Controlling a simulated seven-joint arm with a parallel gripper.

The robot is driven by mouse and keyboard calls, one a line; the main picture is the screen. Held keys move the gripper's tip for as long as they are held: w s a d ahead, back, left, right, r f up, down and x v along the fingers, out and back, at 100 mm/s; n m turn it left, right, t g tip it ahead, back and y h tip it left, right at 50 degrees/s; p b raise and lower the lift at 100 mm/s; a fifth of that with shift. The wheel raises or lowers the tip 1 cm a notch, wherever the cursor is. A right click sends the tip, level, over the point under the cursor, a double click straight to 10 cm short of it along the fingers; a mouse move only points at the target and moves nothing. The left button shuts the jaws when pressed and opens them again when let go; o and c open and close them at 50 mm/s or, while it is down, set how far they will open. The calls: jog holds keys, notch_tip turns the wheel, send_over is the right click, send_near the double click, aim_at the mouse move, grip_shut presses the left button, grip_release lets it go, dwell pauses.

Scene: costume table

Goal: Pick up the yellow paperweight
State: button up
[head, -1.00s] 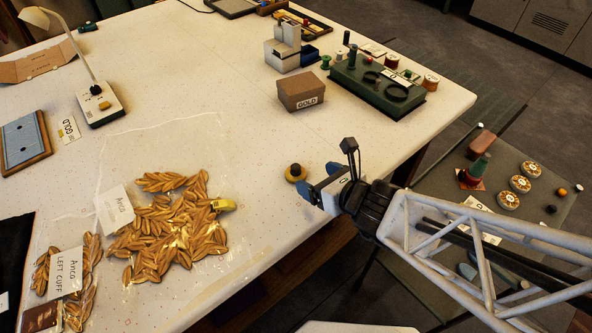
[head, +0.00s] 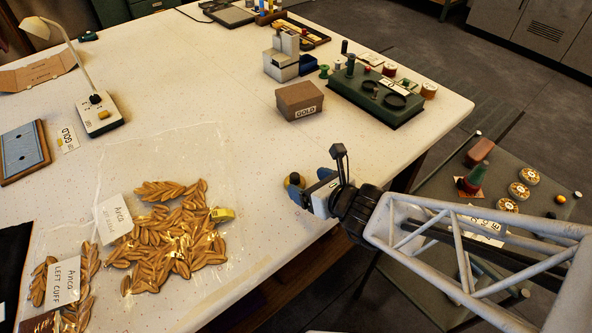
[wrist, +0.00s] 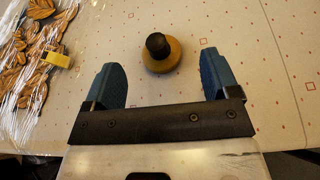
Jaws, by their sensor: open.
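The yellow paperweight (wrist: 161,56) is a round yellow base with a black knob, standing upright on the white table. In the wrist view it lies just beyond the fingertips, between the lines of the two fingers. My gripper (wrist: 163,75) is open and empty, with blue fingers either side of a clear gap. In the head view the paperweight (head: 294,180) is partly hidden behind my gripper (head: 299,189), which is close to it near the table's right edge.
Gold leaf pieces under clear film (head: 180,235) lie left of the paperweight, with a small yellow object (head: 222,214) on them. A brown GOLD box (head: 299,100) and a green thread stand (head: 375,98) sit farther back. The table's edge is close by on the right.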

aim_at(297, 176)
jog(key=shift+w+a, duration=0.1)
jog(key=shift+x, duration=2.5)
jog(key=shift+r, duration=0.1)
jog(key=shift+c, duration=0.3)
jog(key=c, duration=1.1)
jog(key=shift+r, duration=0.15)
jog(key=shift+r, duration=1.75)
jog(key=s+d, duration=0.2)
jog(key=s, duration=0.2)
jog(key=s+d, duration=0.2)
jog(key=s, duration=0.3)
jog(key=s+d+r, duration=0.1)
jog(key=s+d, duration=0.2)
jog(key=s, duration=0.2)
jog(key=shift+s+r, duration=0.1)
jog(key=shift+s, duration=0.05)
